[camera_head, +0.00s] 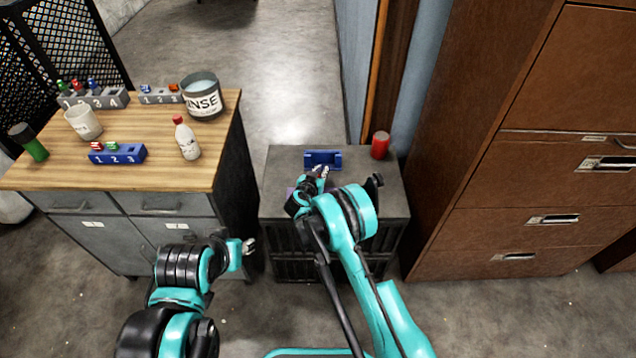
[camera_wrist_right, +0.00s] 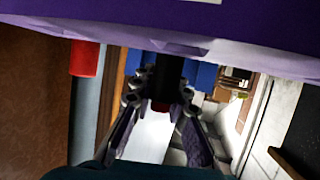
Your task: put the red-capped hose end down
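My right gripper (camera_head: 318,176) is over the dark low cabinet, just in front of a blue holder (camera_head: 322,158). In the right wrist view its fingers (camera_wrist_right: 160,98) close on a dark piece with a red part (camera_wrist_right: 160,107), which looks like the red-capped hose end. The blue holder (camera_wrist_right: 205,75) shows behind the fingers there. Whether the hose end touches the holder is hidden. In the head view the gripper and arm cover the hose end. My left gripper (camera_head: 248,246) is low, beside the wooden-topped bench; its finger opening is too small to judge.
A red cylinder (camera_head: 380,145) stands on the dark cabinet (camera_head: 392,193), right of the holder. The wooden-topped bench (camera_head: 150,176) at left carries numbered racks, a RINSE tub (camera_head: 203,100), a white cup (camera_head: 84,123) and a red-capped bottle (camera_head: 187,140). Brown drawers (camera_head: 520,215) stand close at right.

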